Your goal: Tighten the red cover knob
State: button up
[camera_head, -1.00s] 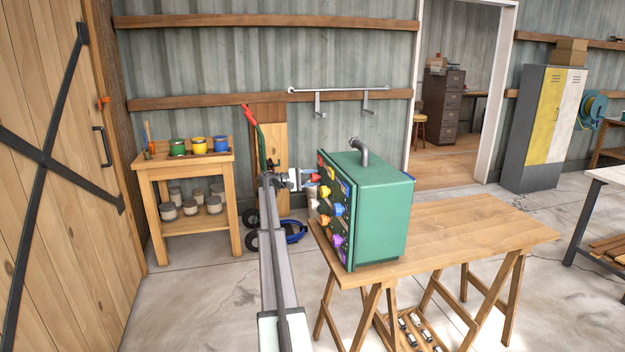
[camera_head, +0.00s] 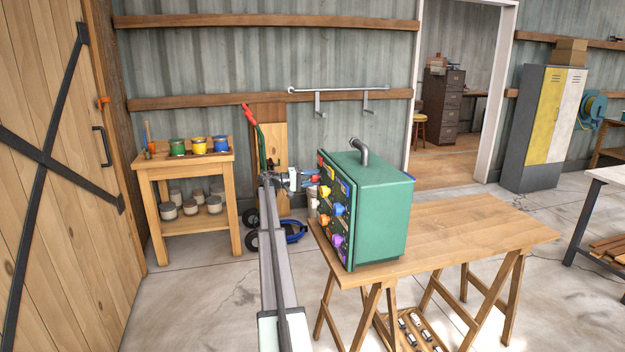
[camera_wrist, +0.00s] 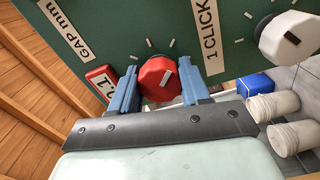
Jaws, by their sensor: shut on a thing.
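The red knob (camera_wrist: 157,82) is round with a pale pointer mark, on the dark green panel (camera_wrist: 120,25) of the cabinet. In the wrist view, my gripper (camera_wrist: 160,68) has one blue finger on each side of the knob and is shut on it. The wrist looks tilted against the panel's labels. In the head view, my gripper (camera_head: 308,178) reaches the left-facing panel of the green cabinet (camera_head: 380,215); the knob is mostly hidden there. Tick marks show around the knob, and a small red plate marked "2.1" sits left of it, partly behind a finger.
A white knob (camera_wrist: 288,38) is to the right on the same panel. Labels read "GAP mm" (camera_wrist: 63,28) and "1 CLICK" (camera_wrist: 207,35). Several coloured knobs sit lower on the panel. The cabinet stands on a wooden trestle table (camera_head: 470,230), whose right part is clear.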

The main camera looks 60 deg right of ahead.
jog(key=o, duration=1)
jog(key=shift+o, duration=0.2)
jog(key=v, duration=1.4)
